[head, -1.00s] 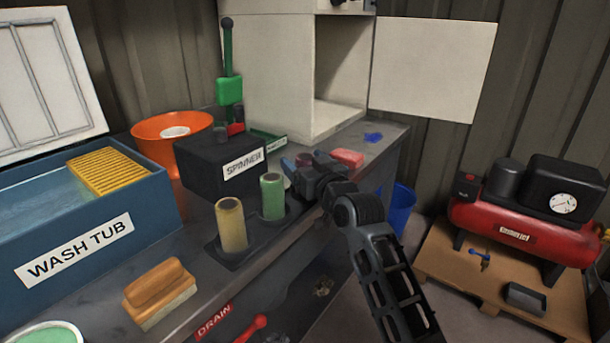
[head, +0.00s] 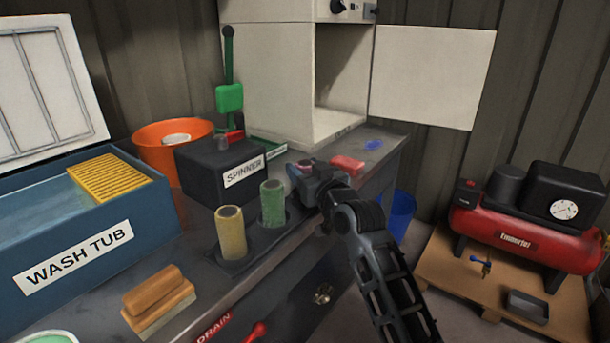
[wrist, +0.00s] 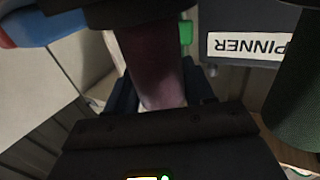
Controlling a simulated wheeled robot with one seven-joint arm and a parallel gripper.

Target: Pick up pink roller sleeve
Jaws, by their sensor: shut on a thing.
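The pink roller sleeve (wrist: 155,70) stands between my gripper's fingers in the wrist view, dark pink in the shade. My gripper (head: 308,178) is shut on it, at the right end of the row of sleeves on the bench. In the head view the sleeve is mostly hidden by my gripper, and only a bit of its top shows. I cannot tell whether its base touches the holder. A green sleeve (head: 272,203) and a yellow sleeve (head: 230,232) stand upright to the left.
The black spinner box (head: 215,170) is behind the sleeves. A blue wash tub (head: 75,240) and a wooden-handled brush (head: 157,297) are at the left. A red block (head: 347,164) lies beyond my gripper. A white cabinet (head: 265,70) stands open behind. A red compressor (head: 520,236) sits at the right.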

